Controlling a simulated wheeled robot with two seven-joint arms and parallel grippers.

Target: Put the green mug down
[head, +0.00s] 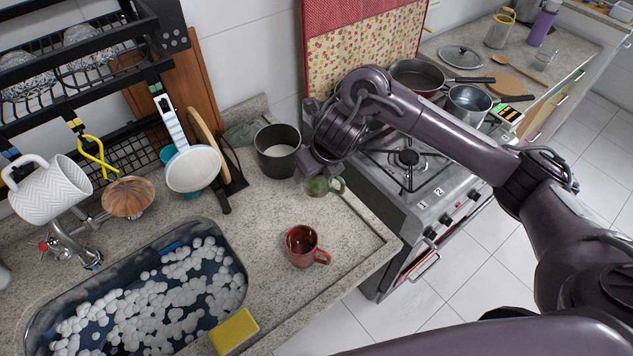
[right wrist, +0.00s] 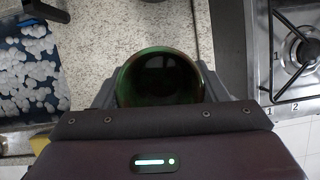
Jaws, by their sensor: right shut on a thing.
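The green mug (head: 317,187) is in my right gripper (head: 314,178), over the counter beside the stove in the head view. In the right wrist view the mug (right wrist: 160,78) shows from above, its dark opening between the two fingers (right wrist: 158,92). The gripper is shut on it. The mug looks upright, with its handle toward the right in the head view. I cannot tell whether its base touches the counter (head: 262,212). My left gripper is not in view.
A red mug (head: 303,246) stands nearer the front edge. A dark pot (head: 278,150) stands close behind the green mug. The stove (head: 415,175) is to the right, the foam-filled sink (head: 150,300) to the left, with a yellow sponge (head: 234,331) at its rim. Counter around the red mug is clear.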

